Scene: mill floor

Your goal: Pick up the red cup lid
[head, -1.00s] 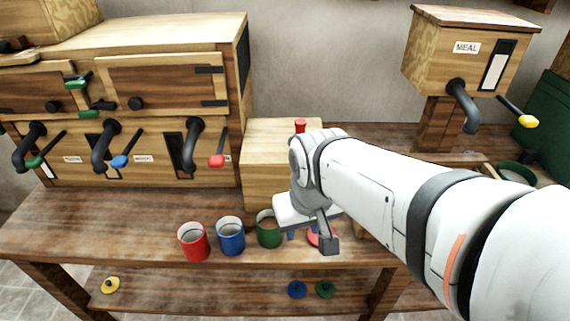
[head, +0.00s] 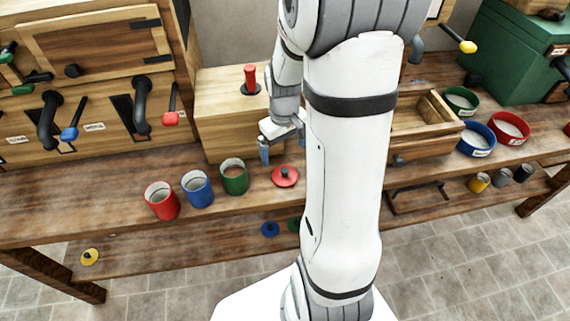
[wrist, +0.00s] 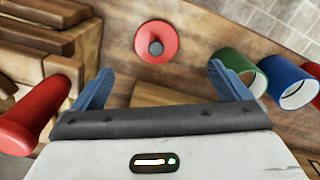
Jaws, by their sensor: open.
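The red cup lid (head: 285,176) is a flat red disc with a dark knob, lying on the wooden bench right of the green cup. In the wrist view the lid (wrist: 156,42) lies beyond my fingertips, between their lines. My gripper (wrist: 160,82) is open and empty. In the head view my gripper (head: 272,150) hangs above the bench, just behind and left of the lid, apart from it. My arm hides part of the bench to the right of the lid.
Red (head: 162,201), blue (head: 197,188) and green (head: 234,177) cups stand in a row left of the lid. A wooden box with a red-knobbed handle (head: 250,79) stands behind. Yellow (head: 90,257) and blue (head: 270,229) lids lie on the lower shelf. Bowls (head: 476,140) stand at right.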

